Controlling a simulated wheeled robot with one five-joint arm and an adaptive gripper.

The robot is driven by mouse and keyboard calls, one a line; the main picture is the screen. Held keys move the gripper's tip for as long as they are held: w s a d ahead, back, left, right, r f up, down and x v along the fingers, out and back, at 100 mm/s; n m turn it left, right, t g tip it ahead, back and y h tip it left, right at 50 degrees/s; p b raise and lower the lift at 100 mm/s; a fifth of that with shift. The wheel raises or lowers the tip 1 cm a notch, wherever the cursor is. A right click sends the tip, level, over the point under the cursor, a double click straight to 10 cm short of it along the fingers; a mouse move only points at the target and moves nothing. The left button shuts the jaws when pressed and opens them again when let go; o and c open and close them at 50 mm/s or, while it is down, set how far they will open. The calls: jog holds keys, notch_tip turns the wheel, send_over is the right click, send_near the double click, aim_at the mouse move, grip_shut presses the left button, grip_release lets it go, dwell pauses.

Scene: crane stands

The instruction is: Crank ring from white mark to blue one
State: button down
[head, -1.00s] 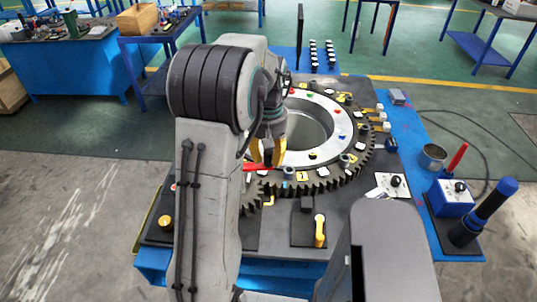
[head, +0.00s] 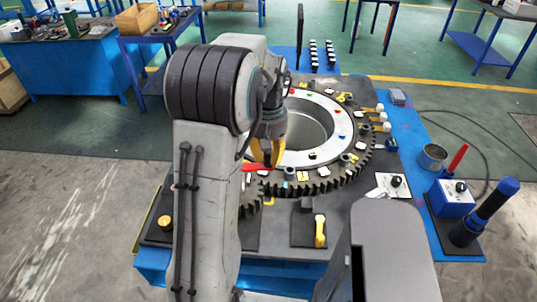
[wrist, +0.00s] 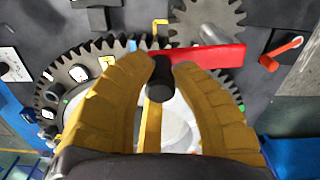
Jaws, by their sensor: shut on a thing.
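The large dark toothed ring (head: 343,180) lies flat on the stand, around a pale inner ring (head: 336,143) with small coloured marks. The red crank arm (head: 252,167) also shows in the wrist view (wrist: 215,56), across a small grey gear (wrist: 207,22). My gripper (head: 268,158) is shut on the black crank knob (wrist: 160,80), with a yellow finger on each side. My arm hides the left of the ring and much of the small gear.
A yellow-handled lever (head: 320,230) stands in front of the ring. To the right are a white panel with a black knob (head: 396,182), a blue box (head: 453,197), a metal cup (head: 432,157) and a blue-capped black cylinder (head: 490,205). A dark upright panel (head: 300,38) stands behind.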

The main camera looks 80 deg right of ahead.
jog(key=w+a+m+b, duration=0.4)
jog(key=w+a+m, duration=0.3)
jog(key=m, duration=1)
jog(key=a, duration=0.2)
jog(key=shift+a+f+m, duration=0.15)
jog(key=shift+a+m, duration=0.2)
jog(key=shift+m, duration=0.05)
jog(key=shift+w, duration=0.15)
dwell(0.3)
jog(key=c, duration=1)
grip_release()
jog(key=shift+w, duration=0.15)
jog(key=shift+c, duration=0.2)
jog(key=shift+d, duration=0.1)
